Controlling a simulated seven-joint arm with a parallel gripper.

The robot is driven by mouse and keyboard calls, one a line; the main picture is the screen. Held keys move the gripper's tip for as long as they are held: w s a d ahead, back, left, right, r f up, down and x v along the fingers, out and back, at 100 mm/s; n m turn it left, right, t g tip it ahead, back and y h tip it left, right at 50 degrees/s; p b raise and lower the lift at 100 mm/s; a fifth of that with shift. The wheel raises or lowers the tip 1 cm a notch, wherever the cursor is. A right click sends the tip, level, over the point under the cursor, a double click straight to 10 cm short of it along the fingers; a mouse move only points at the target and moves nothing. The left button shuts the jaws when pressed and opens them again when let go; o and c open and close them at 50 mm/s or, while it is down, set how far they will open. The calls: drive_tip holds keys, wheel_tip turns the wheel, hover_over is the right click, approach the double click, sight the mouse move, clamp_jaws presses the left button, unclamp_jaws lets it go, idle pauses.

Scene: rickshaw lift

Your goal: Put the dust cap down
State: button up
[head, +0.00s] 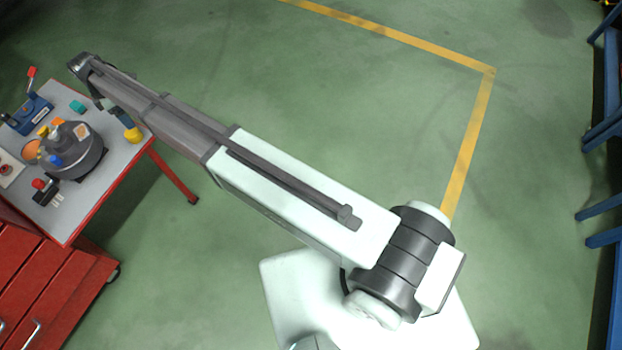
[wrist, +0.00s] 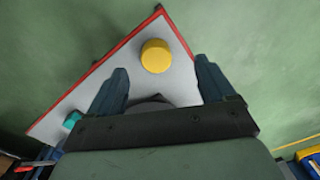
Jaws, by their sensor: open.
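A yellow round cap (head: 134,135), which I take to be the dust cap, rests on the grey tabletop near its right corner. In the wrist view the yellow cap (wrist: 156,56) stands beyond and between my fingertips, with clear space on both sides. My gripper (wrist: 160,66) is open and empty, pointing down over the table corner. In the head view my gripper (head: 122,117) is just above the cap, partly hidden by my arm.
The red-edged table (head: 118,158) also holds a dark round housing (head: 88,160) with coloured caps, a teal block (head: 77,106), a blue tool (head: 28,114) and a red-topped part (head: 40,184). A red drawer cabinet (head: 70,290) stands below. Open floor lies right of the table.

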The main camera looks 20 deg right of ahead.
drive_tip(key=s+d+f+m+g, duration=0.1)
drive_tip(key=s+d+f+m, duration=0.3)
drive_tip(key=s+d+f, duration=0.55)
drive_tip(key=s+d+f+m+g+h, duration=0.1)
drive_tip(key=s+d+f+m, duration=0.15)
drive_tip(key=d+f, duration=0.85)
drive_tip(key=s+d+f+m+g, duration=0.1)
drive_tip(key=s+d+f+m, duration=0.4)
drive_tip(key=d, duration=1.2)
drive_tip(key=s+d+f+m+g, duration=0.1)
drive_tip(key=s+d+m, duration=0.2)
drive_tip(key=s, duration=0.8)
drive_tip(key=s+d+m+g, duration=0.1)
drive_tip(key=s+d+m, duration=0.3)
drive_tip(key=s+d, duration=0.4)
drive_tip(key=s+d+f+m+g+y, duration=0.1)
drive_tip(key=s+d+m, duration=0.2)
drive_tip(key=s, duration=1)
drive_tip(key=d, duration=0.3)
drive_tip(key=shift+s+d+f+g, duration=0.25)
drive_tip(key=shift+s+f+g, duration=0.05)
drive_tip(key=shift+s+f, duration=0.05)
drive_tip(key=shift+c, duration=0.5)
